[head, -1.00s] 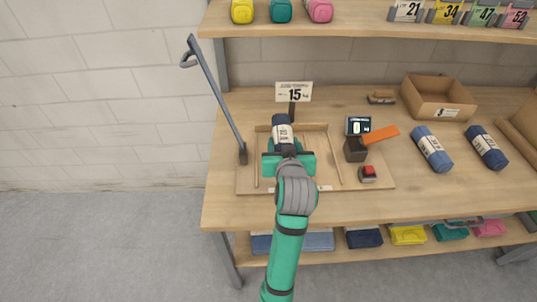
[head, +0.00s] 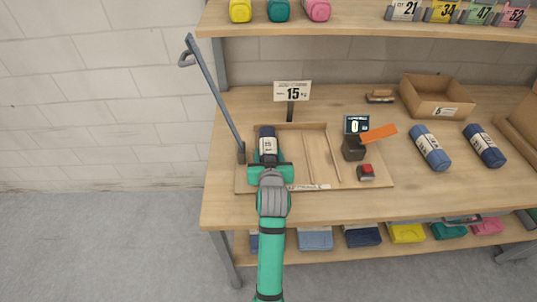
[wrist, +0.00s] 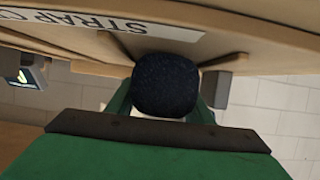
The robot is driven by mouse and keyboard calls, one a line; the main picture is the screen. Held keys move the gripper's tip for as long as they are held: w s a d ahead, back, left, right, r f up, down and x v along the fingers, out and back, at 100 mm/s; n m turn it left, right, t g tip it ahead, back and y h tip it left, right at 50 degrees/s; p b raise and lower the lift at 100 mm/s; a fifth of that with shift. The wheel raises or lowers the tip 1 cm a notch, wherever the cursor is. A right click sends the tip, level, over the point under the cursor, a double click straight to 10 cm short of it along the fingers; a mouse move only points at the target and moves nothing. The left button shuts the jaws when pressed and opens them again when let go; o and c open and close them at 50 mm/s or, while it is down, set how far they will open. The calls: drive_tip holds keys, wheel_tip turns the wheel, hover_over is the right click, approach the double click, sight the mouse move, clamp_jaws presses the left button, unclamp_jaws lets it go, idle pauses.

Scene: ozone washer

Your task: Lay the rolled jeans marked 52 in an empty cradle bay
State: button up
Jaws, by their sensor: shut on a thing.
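My gripper (head: 269,163) is shut on a dark navy jeans roll (head: 267,145) with a white label, whose number is too small to read. The roll points away from me, over the left bay of the wooden cradle (head: 243,180). I cannot tell whether it touches the cradle floor. In the wrist view the roll's round end (wrist: 167,86) sits between my green fingers (wrist: 163,112), close to the wooden edge with a strap label. The cradle's middle and right bays, split by thin wooden strips (head: 333,157), look empty. A sign reading 15 (head: 292,92) stands behind.
A grey lever (head: 215,97) rises at left. Two rolls (head: 429,147) (head: 485,146) and a cardboard box (head: 437,98) lie farther right.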

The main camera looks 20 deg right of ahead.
drive_tip(key=shift+f, duration=0.1)
drive_tip(key=o, duration=1.3)
drive_tip(key=shift+s+r, duration=0.1)
drive_tip(key=shift+r, duration=0.1)
drive_tip(key=v, duration=1.1)
drive_tip(key=shift+s+r, duration=0.1)
drive_tip(key=shift+s, duration=0.25)
drive_tip(key=shift+w+a, duration=0.1)
